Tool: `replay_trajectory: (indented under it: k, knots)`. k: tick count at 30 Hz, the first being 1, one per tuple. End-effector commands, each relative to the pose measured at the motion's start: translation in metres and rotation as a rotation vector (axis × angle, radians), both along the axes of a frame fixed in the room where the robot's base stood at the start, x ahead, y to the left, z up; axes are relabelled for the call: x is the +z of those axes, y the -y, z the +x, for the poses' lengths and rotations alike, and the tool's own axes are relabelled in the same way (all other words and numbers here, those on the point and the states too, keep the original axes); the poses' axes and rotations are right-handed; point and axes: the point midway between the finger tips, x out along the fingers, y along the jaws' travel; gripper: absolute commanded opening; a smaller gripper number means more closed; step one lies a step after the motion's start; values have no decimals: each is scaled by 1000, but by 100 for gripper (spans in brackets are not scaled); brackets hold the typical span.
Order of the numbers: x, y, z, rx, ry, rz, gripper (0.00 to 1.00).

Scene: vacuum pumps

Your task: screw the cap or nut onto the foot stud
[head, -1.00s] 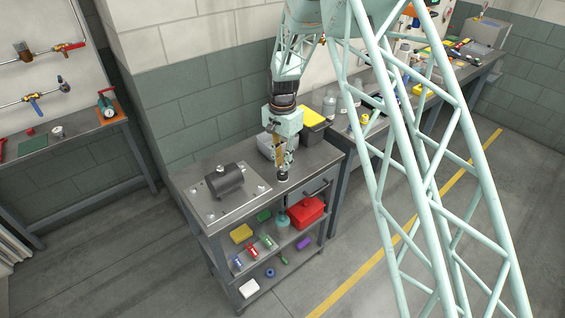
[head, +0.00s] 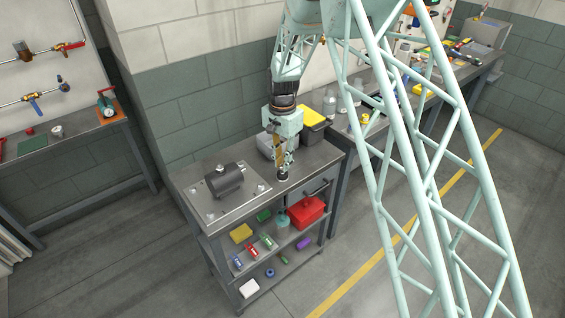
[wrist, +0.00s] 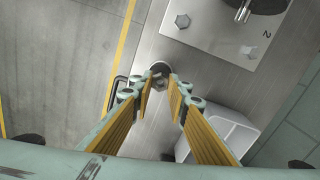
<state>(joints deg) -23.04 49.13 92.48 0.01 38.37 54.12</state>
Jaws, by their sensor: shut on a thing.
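My gripper (wrist: 161,88) points down over the worktop, beside the pump's base plate. Its yellow-padded fingers are shut on a small hex nut with a dark round rim (wrist: 160,69) at their tips. In the head view my gripper (head: 281,172) is low over the right part of the bench top, with the dark nut (head: 282,178) at or just above the surface; I cannot tell which. The base plate (wrist: 207,32) is marked "2" and has foot studs (wrist: 183,20) and (wrist: 246,50) near its edge. The dark cylindrical pump (head: 227,181) sits on the plate.
A grey box (head: 266,146) and a black bin with a yellow lid (head: 313,118) stand behind my gripper. Shelves below hold a red case (head: 307,211) and a yellow block (head: 241,233). A strip of bench top lies free between plate and nut.

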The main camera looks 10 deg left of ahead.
Motion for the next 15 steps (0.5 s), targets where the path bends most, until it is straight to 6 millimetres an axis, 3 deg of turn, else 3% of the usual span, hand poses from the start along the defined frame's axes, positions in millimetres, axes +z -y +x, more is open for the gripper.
replay_trajectory:
  k: [15]
  knots:
    - [-7,0,0,0,0,0,3]
